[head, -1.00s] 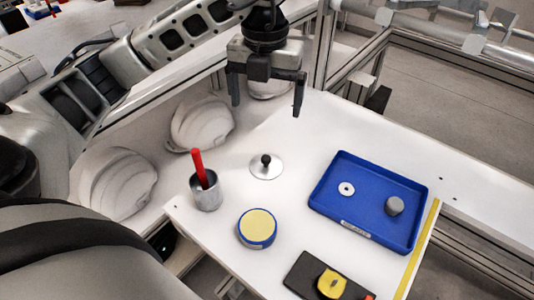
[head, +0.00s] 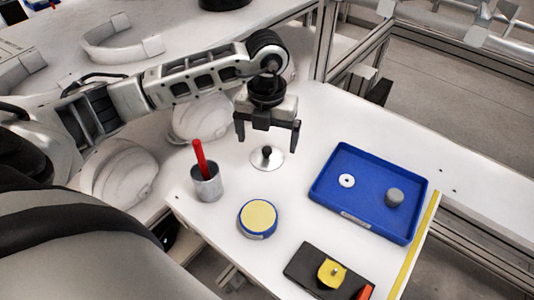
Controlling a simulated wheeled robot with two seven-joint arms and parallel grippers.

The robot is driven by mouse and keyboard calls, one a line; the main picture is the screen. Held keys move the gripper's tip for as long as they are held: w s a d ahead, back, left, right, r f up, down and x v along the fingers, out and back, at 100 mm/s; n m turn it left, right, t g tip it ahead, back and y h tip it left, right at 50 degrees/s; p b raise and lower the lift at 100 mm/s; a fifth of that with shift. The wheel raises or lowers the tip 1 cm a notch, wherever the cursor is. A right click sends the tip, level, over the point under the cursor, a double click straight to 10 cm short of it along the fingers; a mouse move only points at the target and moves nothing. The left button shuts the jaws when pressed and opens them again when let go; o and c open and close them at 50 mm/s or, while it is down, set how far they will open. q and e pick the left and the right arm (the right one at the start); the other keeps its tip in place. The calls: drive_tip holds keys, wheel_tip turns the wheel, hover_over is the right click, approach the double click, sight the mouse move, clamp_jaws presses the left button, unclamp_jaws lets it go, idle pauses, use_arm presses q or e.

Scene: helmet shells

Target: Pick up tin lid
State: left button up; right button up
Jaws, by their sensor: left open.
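The tin lid (head: 267,163) is a round, flat, silvery disc with a black knob in its middle. It lies on the white table in the head view. My left gripper (head: 266,146) is open, pointing down, with its fingers spread just above and behind the lid's knob in the picture. Nothing is between the fingers that I can see them touching. A round blue tin (head: 257,219) with a pale yellow top stands nearer on the table. My right gripper is not in view.
A metal cup (head: 207,183) with a red-handled tool (head: 200,158) stands left of the lid. A blue tray (head: 363,213) holds a white ring (head: 347,181) and a grey cylinder (head: 394,196). A dark block (head: 304,265) with a yellow part (head: 331,272) lies at the front. White helmet shells (head: 124,175) sit behind.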

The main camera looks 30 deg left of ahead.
sight(267, 149)
use_arm(q)
drive_tip(key=shift+f, duration=2)
drive_tip(key=c, duration=1)
drive_tip(key=shift+r, duration=0.1)
